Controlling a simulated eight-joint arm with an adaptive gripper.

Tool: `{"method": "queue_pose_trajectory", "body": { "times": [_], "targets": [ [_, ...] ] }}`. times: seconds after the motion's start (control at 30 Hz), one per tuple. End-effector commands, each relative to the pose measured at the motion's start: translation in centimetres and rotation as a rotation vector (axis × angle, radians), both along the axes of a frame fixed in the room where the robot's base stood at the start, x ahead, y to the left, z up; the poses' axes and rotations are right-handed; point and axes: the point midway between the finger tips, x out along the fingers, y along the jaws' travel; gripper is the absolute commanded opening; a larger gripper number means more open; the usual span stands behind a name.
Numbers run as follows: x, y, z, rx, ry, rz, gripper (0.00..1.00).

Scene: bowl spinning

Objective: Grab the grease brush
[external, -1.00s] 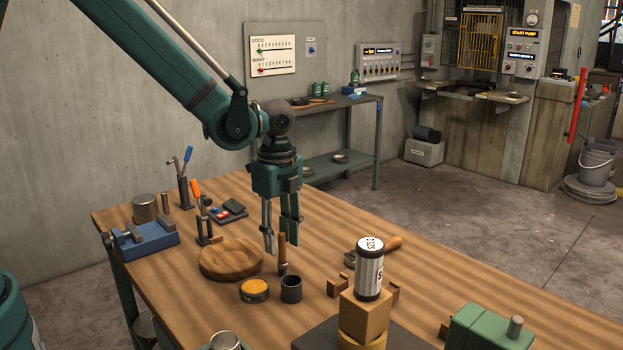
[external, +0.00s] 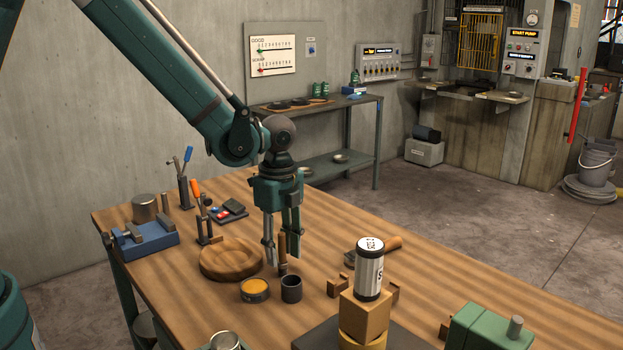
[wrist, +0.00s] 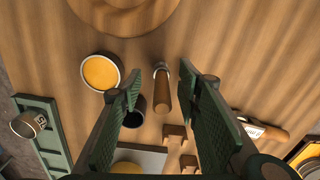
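The grease brush appears to be the upright tool with a brown wooden handle (external: 282,248) and a metal lower part, standing on the wooden table beside a dark cup (external: 291,289). In the wrist view its handle (wrist: 161,92) lies between my two fingers, with a visible gap on each side. My gripper (external: 283,261) points down, open, with its fingertips around the handle's height; it also shows in the wrist view (wrist: 160,82). No contact with the brush is visible. The dark cup (wrist: 134,114) is partly hidden by the left finger in the wrist view.
A round wooden dish (external: 231,258) and an orange-filled tin (external: 254,290) stand close to the left. The table's far right is mostly clear.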

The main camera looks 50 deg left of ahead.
Motion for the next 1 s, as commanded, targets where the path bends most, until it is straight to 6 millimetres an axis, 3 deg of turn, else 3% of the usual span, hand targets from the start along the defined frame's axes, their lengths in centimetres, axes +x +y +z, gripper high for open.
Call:
{"method": "queue_pose_trajectory", "body": {
  "times": [0.4,1.0],
  "targets": [
    [0.2,-0.1,-3.6,0.0,0.0,0.0,0.34],
    [0.2,-0.1,-3.9,0.0,0.0,0.0,0.34]
  ]
}}
